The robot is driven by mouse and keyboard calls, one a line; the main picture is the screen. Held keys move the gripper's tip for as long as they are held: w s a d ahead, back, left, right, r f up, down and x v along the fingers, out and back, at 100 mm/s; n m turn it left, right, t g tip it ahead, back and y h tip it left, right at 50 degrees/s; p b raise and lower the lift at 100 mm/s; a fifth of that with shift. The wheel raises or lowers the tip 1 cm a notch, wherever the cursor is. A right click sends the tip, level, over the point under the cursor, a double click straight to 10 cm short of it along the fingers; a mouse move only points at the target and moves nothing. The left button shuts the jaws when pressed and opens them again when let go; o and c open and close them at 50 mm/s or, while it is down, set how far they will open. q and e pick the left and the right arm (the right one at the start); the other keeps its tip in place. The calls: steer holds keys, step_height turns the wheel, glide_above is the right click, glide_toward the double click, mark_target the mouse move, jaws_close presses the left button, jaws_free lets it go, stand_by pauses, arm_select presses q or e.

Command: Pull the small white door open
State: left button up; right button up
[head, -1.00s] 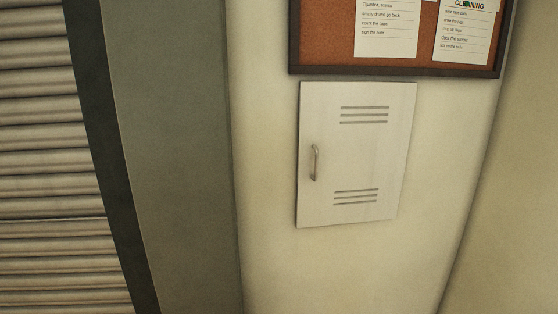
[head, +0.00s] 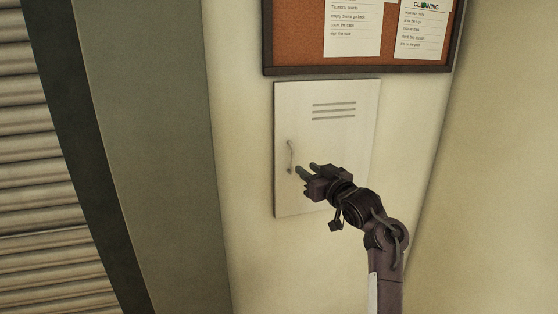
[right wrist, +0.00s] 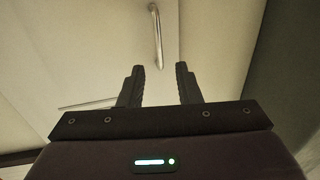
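The small white door (head: 325,138) is set in the pale wall and looks shut. Vent slots show near its top; the lower slots are hidden behind my right arm. Its metal handle (head: 290,157) stands upright near the door's left edge. My right gripper (head: 305,169) is in front of the door, just right of the handle, with its fingers pointing toward it. In the right wrist view the fingers (right wrist: 161,68) are spread with nothing between them, and the handle (right wrist: 156,34) lies beyond the tips, apart from them. My left gripper is not in view.
A cork board (head: 300,30) with paper notices hangs right above the door. A grey-green pillar (head: 150,130) and a ribbed shutter (head: 25,150) stand at the left. Bare wall (head: 248,260) lies below and beside the door.

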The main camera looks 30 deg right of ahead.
mark_target(297, 162)
steer(key=w, duration=0.2)
steer(key=w+p, duration=0.1)
steer(key=w, duration=0.3)
steer(key=shift+w+d+f+p, duration=0.1)
steer(key=shift+w+d+p, duration=0.15)
steer(key=shift+w+p, duration=0.15)
jaws_close()
